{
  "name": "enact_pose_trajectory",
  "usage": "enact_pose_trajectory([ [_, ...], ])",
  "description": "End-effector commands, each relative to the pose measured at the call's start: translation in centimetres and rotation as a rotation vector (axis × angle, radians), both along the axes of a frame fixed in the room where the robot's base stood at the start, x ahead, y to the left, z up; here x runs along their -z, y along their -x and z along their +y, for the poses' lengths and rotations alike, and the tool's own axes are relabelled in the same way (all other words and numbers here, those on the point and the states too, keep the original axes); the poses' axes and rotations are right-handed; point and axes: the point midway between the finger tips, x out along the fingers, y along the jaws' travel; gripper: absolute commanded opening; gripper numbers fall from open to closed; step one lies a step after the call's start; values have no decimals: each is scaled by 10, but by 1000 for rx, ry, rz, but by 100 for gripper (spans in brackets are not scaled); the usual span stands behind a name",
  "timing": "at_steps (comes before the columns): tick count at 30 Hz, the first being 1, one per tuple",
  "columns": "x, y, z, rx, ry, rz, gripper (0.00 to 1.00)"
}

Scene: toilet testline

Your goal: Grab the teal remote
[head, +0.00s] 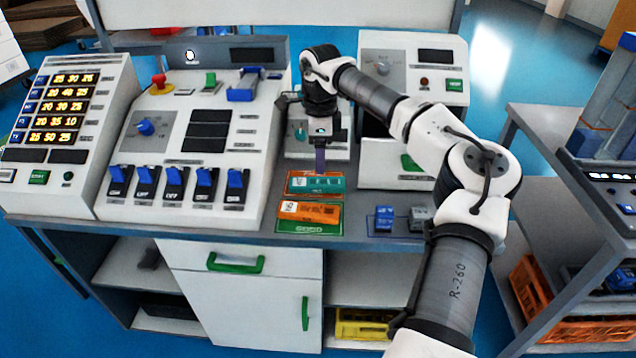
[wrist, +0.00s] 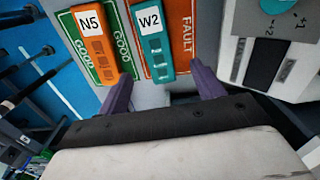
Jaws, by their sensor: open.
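The teal remote, labelled W2, lies on the orange-red FAULT mat in the wrist view (wrist: 155,45). In the head view the teal remote (head: 325,183) shows as a small teal strip on the FAULT mat (head: 301,177). My gripper (wrist: 163,84) is open and empty, its purple fingers spread just short of the remote's near end, one toward each side. In the head view my gripper (head: 320,160) points down just behind the mat. I cannot tell its exact height above the remote.
An orange remote labelled N5 (wrist: 95,45) lies beside it on the green GOOD mat (wrist: 125,62). A switch panel (head: 205,140) stands at left, and a grey machine (head: 410,90) stands behind right.

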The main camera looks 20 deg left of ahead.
Motion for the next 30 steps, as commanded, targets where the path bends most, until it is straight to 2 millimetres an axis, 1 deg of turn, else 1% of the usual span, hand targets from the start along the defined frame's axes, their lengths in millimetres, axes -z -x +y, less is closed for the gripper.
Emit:
enact_pose_trajectory([
  [1, 8, 0, 0, 0, 0, 1, 67],
  [3, 16, 0, 0, 0, 0, 0, 67],
  [11, 31, 1, -1, 0, -1, 0, 67],
  [14, 43, 3, -2, 0, 1, 2, 67],
  [18, 65, 5, -2, 0, 0, 2, 67],
  [20, 72, 5, -2, 0, -1, 1, 67],
  [22, 75, 5, -2, 0, 0, -1, 67],
  [27, 75, 5, -2, 0, -1, -2, 67],
  [30, 75, 5, -2, 0, -1, -2, 54],
])
